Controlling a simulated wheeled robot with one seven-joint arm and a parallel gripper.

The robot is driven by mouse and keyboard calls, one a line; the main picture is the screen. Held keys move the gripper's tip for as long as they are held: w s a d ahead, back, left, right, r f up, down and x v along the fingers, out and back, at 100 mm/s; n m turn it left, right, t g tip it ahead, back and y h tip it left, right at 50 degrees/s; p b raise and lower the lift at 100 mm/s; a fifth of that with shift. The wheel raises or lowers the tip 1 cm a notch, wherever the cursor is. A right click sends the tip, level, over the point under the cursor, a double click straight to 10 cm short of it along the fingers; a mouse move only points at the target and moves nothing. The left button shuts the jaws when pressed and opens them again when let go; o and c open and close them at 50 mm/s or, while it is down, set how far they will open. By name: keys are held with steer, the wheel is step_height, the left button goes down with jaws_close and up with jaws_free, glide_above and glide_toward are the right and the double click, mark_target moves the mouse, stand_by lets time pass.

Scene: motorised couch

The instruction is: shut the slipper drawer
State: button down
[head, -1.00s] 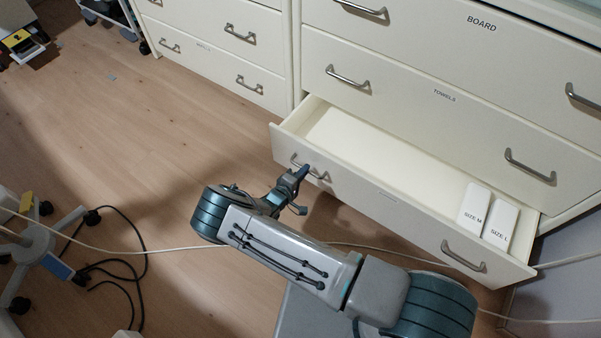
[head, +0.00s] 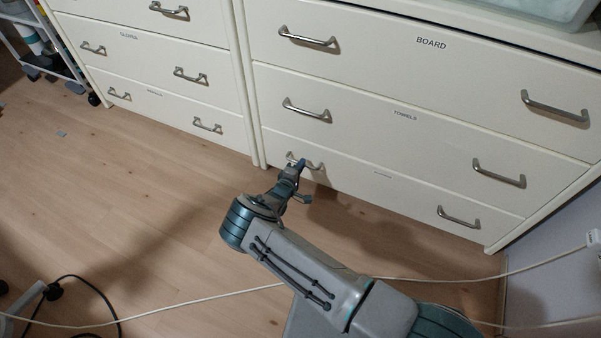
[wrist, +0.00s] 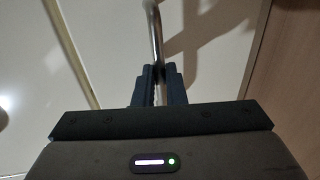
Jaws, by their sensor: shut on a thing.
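The slipper drawer (head: 375,188) is the bottom drawer of the right cabinet, below the one labelled TOWELS. Its front lies flush with the cabinet, and its inside is hidden. My gripper (head: 300,166) is at the left handle (head: 317,166) of this drawer. In the wrist view my gripper (wrist: 155,82) is shut on the metal handle bar (wrist: 154,35), which runs up between the fingers. The drawer's right handle (head: 458,217) is free.
The TOWELS drawer (head: 400,130) and BOARD drawer (head: 400,60) above are shut. Another drawer cabinet (head: 150,70) stands to the left, also shut. A white cable (head: 200,307) crosses the floor. A dark cable (head: 95,290) lies at the lower left. Open wood floor (head: 130,200) lies left of my arm.

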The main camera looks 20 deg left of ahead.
steer(key=shift+w+r, duration=0.1)
steer(key=shift+w, duration=0.15)
steer(key=c, duration=1.5)
jaws_free()
steer(key=shift+w+d, duration=0.1)
steer(key=shift+d, duration=0.1)
steer(key=p+v, duration=0.5)
steer(key=v, duration=0.9)
steer(key=shift+a, duration=0.1)
